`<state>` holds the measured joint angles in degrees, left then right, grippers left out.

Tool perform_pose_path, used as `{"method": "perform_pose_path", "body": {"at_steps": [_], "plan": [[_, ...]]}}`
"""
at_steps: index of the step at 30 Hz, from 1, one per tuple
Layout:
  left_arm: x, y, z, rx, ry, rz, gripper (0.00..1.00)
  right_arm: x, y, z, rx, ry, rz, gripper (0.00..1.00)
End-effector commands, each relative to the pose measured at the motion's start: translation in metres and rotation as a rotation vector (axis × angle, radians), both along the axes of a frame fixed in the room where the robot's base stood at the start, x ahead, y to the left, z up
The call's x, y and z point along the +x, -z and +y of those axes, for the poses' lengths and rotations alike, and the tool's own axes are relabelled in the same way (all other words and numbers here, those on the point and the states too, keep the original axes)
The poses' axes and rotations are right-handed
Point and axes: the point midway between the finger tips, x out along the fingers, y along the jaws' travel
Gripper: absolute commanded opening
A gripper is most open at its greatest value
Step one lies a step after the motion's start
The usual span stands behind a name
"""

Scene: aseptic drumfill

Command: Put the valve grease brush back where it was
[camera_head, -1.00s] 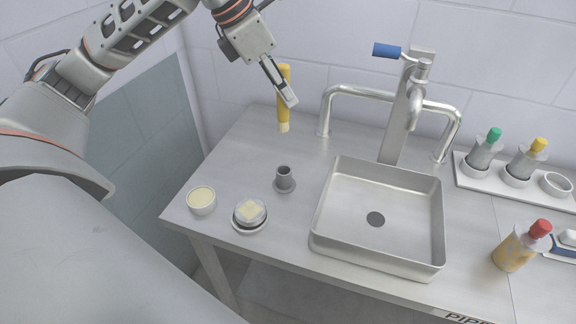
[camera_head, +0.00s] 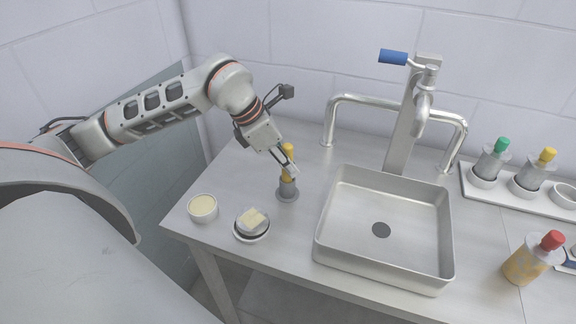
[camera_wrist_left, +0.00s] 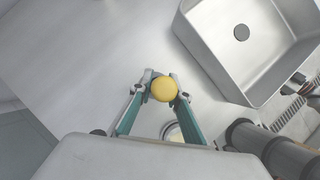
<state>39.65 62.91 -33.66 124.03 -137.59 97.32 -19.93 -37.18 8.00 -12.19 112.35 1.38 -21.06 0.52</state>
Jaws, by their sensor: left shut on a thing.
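The valve grease brush (camera_head: 287,151) has a yellow handle and stands upright with its lower end inside the small grey holder cup (camera_head: 288,190). Its bristles are hidden in the cup. My left gripper (camera_head: 287,168) is shut on the brush handle just above the cup. In the left wrist view the round yellow handle end (camera_wrist_left: 164,89) sits between the two fingertips of my left gripper (camera_wrist_left: 165,86). The holder is hidden beneath the handle there. My right gripper is not in view.
A small bowl of pale grease (camera_head: 203,208) and a dish with a pale block (camera_head: 252,224) stand in front of the holder. The steel sink (camera_head: 384,222) and its tap are to the right. Capped bottles stand farther right, including a red-capped one (camera_head: 526,262).

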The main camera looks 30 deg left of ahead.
Motion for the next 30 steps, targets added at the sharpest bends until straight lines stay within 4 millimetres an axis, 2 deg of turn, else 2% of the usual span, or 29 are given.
{"method": "perform_pose_path", "body": {"at_steps": [3,13,14,15,16,26,30], "plan": [[0.000,0.008,0.000,0.000,0.000,-0.001,0.00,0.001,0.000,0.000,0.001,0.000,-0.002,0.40],[0.000,0.011,0.000,0.000,0.000,-0.001,0.00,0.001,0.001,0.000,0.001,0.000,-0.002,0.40],[0.000,0.011,0.000,0.000,0.000,-0.001,0.20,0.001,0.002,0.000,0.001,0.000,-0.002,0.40],[0.000,0.010,0.000,0.000,0.000,-0.001,0.30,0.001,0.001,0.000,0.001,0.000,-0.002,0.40],[0.000,0.010,0.000,0.000,0.000,-0.001,0.34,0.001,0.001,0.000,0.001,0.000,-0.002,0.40],[0.000,0.009,0.000,0.000,0.000,-0.001,0.34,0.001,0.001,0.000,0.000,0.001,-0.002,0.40],[-0.002,0.001,0.003,0.002,-0.002,-0.004,0.34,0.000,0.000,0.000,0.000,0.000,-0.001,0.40]]}}
